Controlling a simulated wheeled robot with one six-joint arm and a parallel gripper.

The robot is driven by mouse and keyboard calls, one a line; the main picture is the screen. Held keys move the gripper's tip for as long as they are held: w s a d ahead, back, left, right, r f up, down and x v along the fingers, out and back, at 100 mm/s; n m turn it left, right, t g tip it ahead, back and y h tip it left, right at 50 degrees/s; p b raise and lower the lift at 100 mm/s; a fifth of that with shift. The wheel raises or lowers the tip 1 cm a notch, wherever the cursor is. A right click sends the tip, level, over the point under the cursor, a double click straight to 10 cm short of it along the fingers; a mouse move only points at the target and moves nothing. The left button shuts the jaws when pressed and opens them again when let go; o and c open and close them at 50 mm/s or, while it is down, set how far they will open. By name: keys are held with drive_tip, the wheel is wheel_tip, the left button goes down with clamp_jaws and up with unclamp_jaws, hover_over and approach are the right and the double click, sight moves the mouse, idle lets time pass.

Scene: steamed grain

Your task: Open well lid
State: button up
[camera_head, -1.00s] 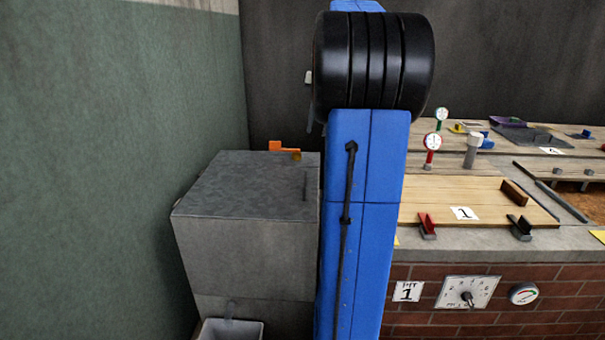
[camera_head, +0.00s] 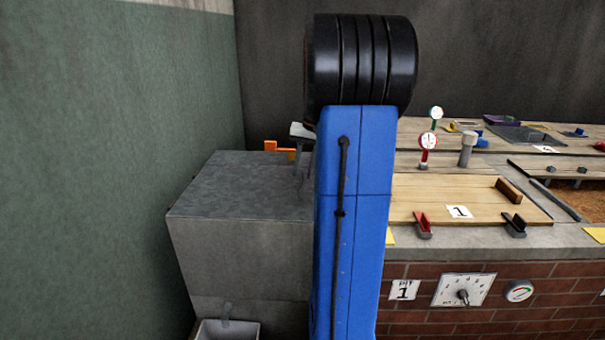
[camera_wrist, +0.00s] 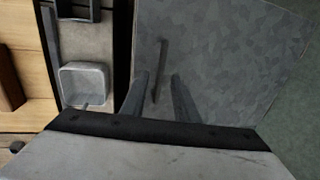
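The well lid is the mottled grey top (camera_head: 245,180) of a grey box at the left of the head view. It fills much of the wrist view (camera_wrist: 225,50). A thin dark bar handle (camera_wrist: 160,72) stands on it. My gripper (camera_wrist: 158,82) is open, with its two dark fingers apart. In the wrist view the bar shows between and just beyond the fingertips; I cannot tell their height above it. In the head view a pale part of my gripper and a finger (camera_head: 300,158) show over the lid's right back edge; my blue arm hides the rest.
An orange lever (camera_head: 279,147) is behind the lid. A green wall (camera_head: 100,170) is close on the left. A wooden cover (camera_head: 440,190) marked 1 lies on the brick counter at right. A square grey cup (camera_wrist: 84,82) sits beside the lid. A bin (camera_head: 228,330) stands in front.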

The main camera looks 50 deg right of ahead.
drive_tip(key=shift+a+f, duration=0.1)
drive_tip(key=shift+f, duration=0.6)
drive_tip(key=shift+c, duration=0.7)
clamp_jaws()
drive_tip(key=shift+w, duration=0.1)
